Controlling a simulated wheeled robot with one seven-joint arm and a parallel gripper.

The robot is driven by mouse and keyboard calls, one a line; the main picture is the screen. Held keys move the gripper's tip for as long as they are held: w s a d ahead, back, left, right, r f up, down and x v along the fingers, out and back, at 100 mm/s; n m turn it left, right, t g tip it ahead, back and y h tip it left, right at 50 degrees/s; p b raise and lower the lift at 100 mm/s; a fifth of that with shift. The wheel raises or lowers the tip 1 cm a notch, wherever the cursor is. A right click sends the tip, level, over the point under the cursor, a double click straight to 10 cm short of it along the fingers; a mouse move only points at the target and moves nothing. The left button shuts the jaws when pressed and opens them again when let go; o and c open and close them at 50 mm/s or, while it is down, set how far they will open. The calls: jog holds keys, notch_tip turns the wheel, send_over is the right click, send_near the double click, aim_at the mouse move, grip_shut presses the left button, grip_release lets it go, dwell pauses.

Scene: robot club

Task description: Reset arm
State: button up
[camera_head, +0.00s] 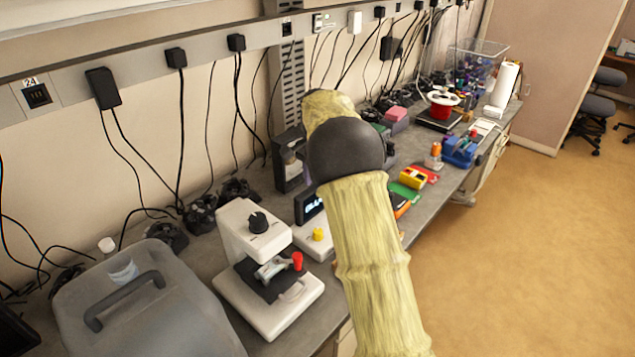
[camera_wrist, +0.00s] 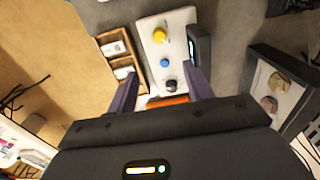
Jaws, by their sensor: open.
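My arm, in a pale yellow sleeve with a dark joint, reaches over the workbench (camera_head: 200,262) in the head view. The gripper itself is hidden there. In the wrist view my gripper (camera_wrist: 162,92) shows two dark purple fingers spread wide apart. Nothing is clamped between them. Beyond the fingertips is a white panel (camera_wrist: 176,45) with yellow, blue and black knobs. An orange thing (camera_wrist: 167,101) shows low between the fingers; I cannot tell its distance.
Several small items crowd the bench's far end. Open floor (camera_head: 530,220) lies right. A wooden tray (camera_wrist: 103,42) is beside the panel.

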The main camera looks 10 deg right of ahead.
dwell(0.3)
jog(key=s+f+n+t, duration=0.1)
jog(key=s+n, duration=0.4)
jog(key=s, duration=1)
jog(key=s+f+n+t, duration=0.1)
jog(key=s+f+n, duration=0.2)
jog(key=s, duration=1.1)
jog(key=n, duration=0.3)
jog(key=shift+s+f+t, duration=0.3)
jog(key=shift+s+f, duration=0.05)
jog(key=shift+f, duration=0.05)
